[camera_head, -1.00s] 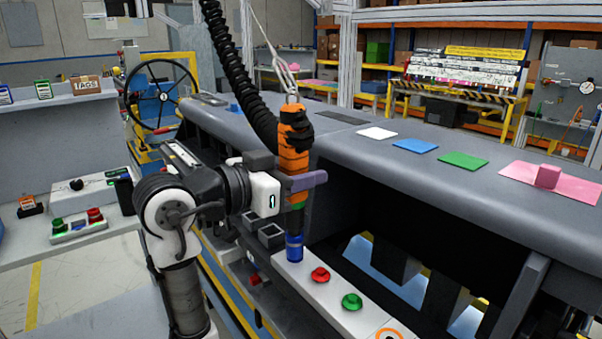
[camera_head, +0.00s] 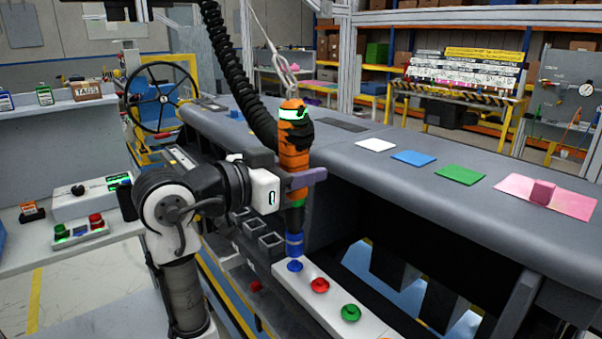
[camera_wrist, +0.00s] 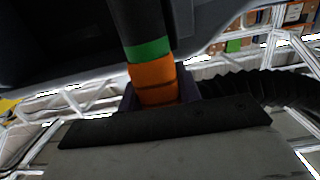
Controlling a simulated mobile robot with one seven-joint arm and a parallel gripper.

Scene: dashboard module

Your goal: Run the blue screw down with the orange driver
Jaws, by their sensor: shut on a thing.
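My gripper (camera_head: 305,181) is shut on the orange driver (camera_head: 291,157), which hangs upright, nose down. A green light band glows near its top. Its lower end has a green ring and a blue nose (camera_head: 294,243). The blue screw (camera_head: 295,266) sits at the far end of the white strip (camera_head: 335,313), directly under the nose. I cannot tell whether nose and screw touch. A red screw (camera_head: 320,285) and a green screw (camera_head: 351,313) follow along the strip. In the wrist view, the driver's orange body (camera_wrist: 155,83) and green ring stand between my jaws.
A black hose (camera_head: 240,85) and a hanging cable run to the driver from above. The grey dashboard (camera_head: 470,210) fills the right, with white, blue, green and pink sheets on it. Square sockets (camera_head: 271,243) lie left of the strip. A control box with buttons (camera_head: 80,232) stands at left.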

